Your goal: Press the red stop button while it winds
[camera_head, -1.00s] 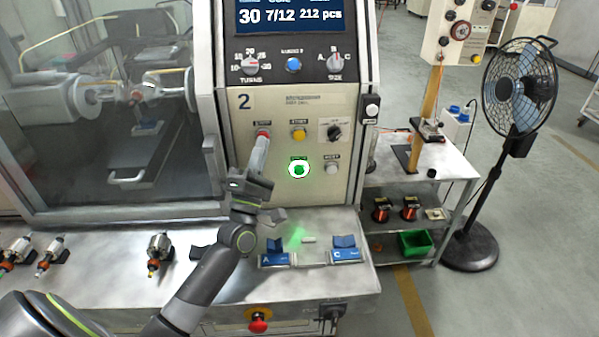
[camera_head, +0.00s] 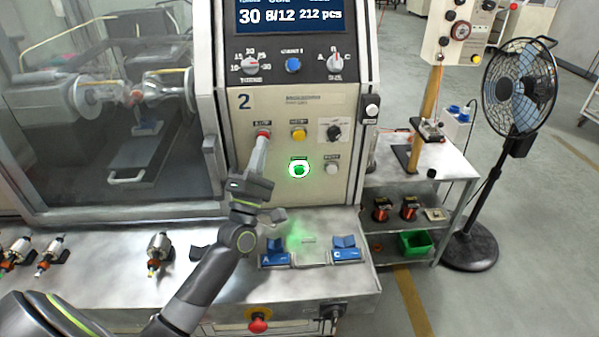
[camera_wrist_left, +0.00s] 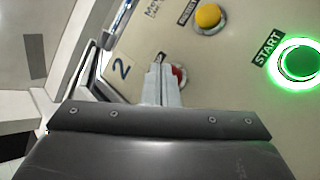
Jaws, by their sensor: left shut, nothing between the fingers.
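The red stop button (camera_head: 263,131) sits at the left of the upper button row on the machine's panel (camera_head: 300,107). My left gripper (camera_head: 264,140) is shut and empty, its fingertips at the button's lower edge. In the left wrist view the red button (camera_wrist_left: 180,73) shows just beside the shut fingertips (camera_wrist_left: 160,72), which partly hide it. I cannot tell whether they touch it or whether it is pushed in. The green start button (camera_head: 299,169) is lit. The display (camera_head: 290,16) reads 30, 8/12 and 212 pcs. My right gripper is not in view.
A yellow button (camera_head: 299,133) is right of the red one; a white button (camera_head: 332,168) is lower right. Another red knob (camera_head: 258,325) is on the bench front. Blue blocks (camera_head: 346,254) and armatures (camera_head: 160,247) lie on the bench. A fan (camera_head: 520,90) stands at right.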

